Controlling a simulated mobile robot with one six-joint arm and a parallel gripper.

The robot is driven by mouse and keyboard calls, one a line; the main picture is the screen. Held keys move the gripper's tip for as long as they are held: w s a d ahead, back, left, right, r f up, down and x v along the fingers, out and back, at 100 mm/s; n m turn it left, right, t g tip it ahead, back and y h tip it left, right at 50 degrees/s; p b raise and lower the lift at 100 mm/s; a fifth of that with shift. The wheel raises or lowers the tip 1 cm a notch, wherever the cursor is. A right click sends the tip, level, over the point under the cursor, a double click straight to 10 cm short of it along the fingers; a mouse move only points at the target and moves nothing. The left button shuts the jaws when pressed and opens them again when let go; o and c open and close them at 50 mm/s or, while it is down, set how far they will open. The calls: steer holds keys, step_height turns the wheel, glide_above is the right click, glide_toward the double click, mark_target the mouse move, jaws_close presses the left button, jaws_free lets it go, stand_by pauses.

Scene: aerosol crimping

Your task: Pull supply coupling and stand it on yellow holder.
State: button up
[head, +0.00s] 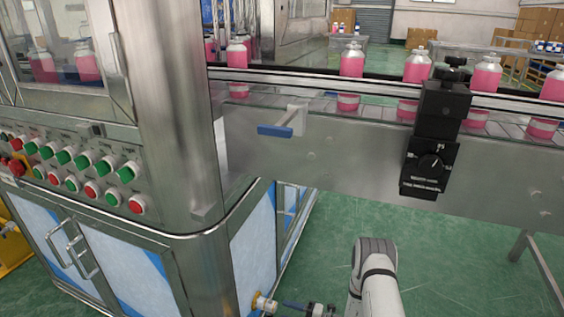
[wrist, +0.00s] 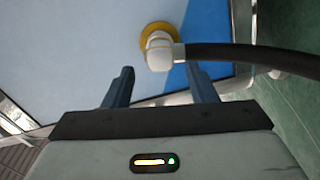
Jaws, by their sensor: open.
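The supply coupling (wrist: 160,52) is a pale elbow fitting seated against a yellow round port (wrist: 153,31) on the machine's blue-and-white lower panel. A black hose (wrist: 250,57) runs from it to the right. In the head view the coupling (head: 264,303) shows small at the bottom edge, low on the cabinet corner. My gripper (wrist: 159,70) is open and empty, with its two blue fingers pointing at the coupling, which lies just beyond and between the tips. My gripper also shows in the head view (head: 291,304), just right of the coupling. I cannot identify the yellow holder for certain.
A yellow structure (head: 14,250) is cut off at the left edge. The machine's button panel (head: 70,165) and cabinet doors stand left. A conveyor (head: 350,150) with pink bottles runs above, with a black dial unit (head: 431,165) on its side. Green floor (head: 450,260) is open at right.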

mark_target(276, 308)
steer(key=shift+b+x, duration=0.65)
steer(key=shift+x, duration=2.25)
steer(key=shift+b, duration=0.3)
steer(key=shift+c, duration=0.5)
jaws_close()
steer(key=shift+d, duration=0.1)
steer(key=shift+v, duration=2.9)
